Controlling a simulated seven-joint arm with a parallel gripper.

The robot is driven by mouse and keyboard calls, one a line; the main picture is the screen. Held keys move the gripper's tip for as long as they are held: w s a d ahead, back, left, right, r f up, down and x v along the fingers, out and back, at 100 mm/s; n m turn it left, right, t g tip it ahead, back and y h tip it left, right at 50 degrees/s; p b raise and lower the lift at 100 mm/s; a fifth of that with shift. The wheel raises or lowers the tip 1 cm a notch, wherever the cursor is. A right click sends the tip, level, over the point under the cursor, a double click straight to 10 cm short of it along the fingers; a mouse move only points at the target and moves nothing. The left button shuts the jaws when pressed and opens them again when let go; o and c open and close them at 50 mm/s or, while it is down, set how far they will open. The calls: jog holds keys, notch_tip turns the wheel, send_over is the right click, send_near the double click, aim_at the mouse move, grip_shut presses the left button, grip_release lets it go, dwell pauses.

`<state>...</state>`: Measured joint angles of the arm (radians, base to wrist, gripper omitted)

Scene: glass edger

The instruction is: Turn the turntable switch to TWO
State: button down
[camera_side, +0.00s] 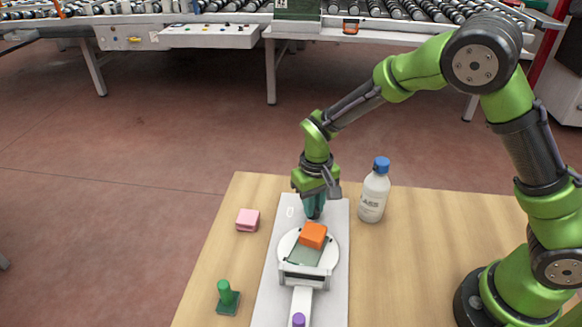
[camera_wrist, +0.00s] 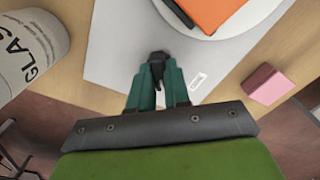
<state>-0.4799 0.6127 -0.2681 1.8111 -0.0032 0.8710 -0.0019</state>
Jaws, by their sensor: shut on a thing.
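My gripper (camera_side: 314,212) points down at the far end of the pale base plate (camera_side: 266,300), just behind the turntable. In the wrist view, my gripper (camera_wrist: 158,84) has its teal fingers shut on the black turntable switch (camera_wrist: 157,58). The fingers cover part of the switch, and its setting cannot be read. A small white label (camera_wrist: 198,80) lies on the plate beside it. The round white turntable (camera_side: 329,251) carries an orange block (camera_side: 313,234) and a greenish glass sheet (camera_side: 303,256). The switch is hidden in the side view.
A white bottle with a blue cap (camera_side: 374,192) stands close to the right of my gripper. A pink block (camera_side: 247,220) and a green peg-shaped piece (camera_side: 227,297) are left of the plate. A purple knob (camera_side: 298,320) is at the near end. The wooden table (camera_side: 420,240) has free room at right.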

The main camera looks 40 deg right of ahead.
jog(key=m, duration=0.3)
jog(key=shift+m, duration=2.1)
jog(key=shift+r, duration=0.1)
jog(key=c, duration=1.1)
grip_release()
notch_tip(320, 180, up, 17)
jog(key=shift+f, duration=0.1)
jog(key=shift+w, duration=0.1)
